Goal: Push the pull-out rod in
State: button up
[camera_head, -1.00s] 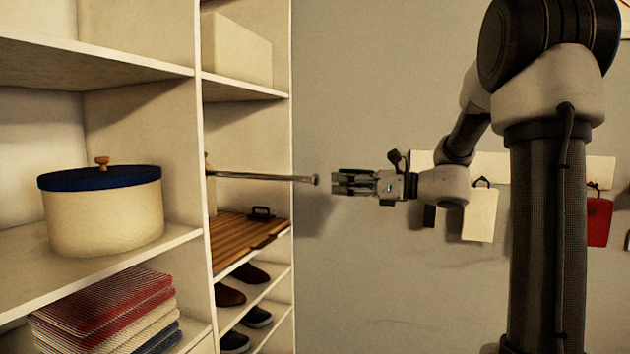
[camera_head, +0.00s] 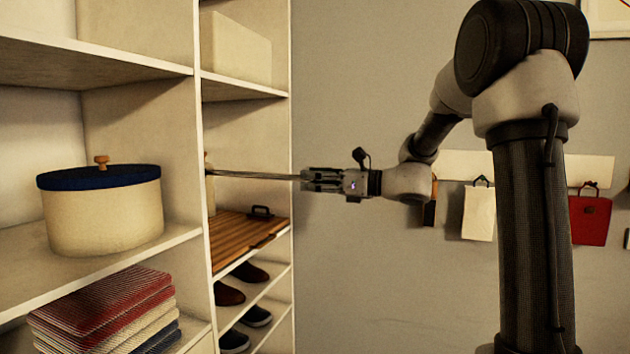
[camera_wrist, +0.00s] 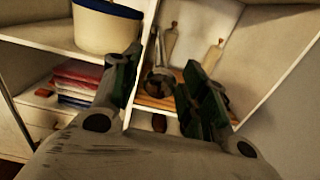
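The pull-out rod (camera_head: 252,176) is a thin metal bar sticking out level from the right shelf column, past its front edge. My gripper (camera_head: 304,180) is at the rod's outer end, in line with it, and its fingers cover the rod's tip in the head view. In the wrist view the rod's round end (camera_wrist: 159,82) shows between the two fingers of my gripper (camera_wrist: 163,60). The fingers are apart, with a gap on each side of the rod. Whether the palm touches the rod's end cannot be told.
A cream round box (camera_head: 104,215) with a blue lid stands on the left shelf, above folded towels (camera_head: 105,305). A wooden tray shelf (camera_head: 238,240) lies below the rod, with shoes underneath. Bags, including a red one (camera_head: 590,220), hang on the wall. Space beside the shelf is clear.

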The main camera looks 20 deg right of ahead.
aim_at(266, 176)
grip_shut()
jog(key=x, duration=2.6)
jog(key=shift+o, duration=1.6)
grip_release()
jog(key=v, duration=1.2)
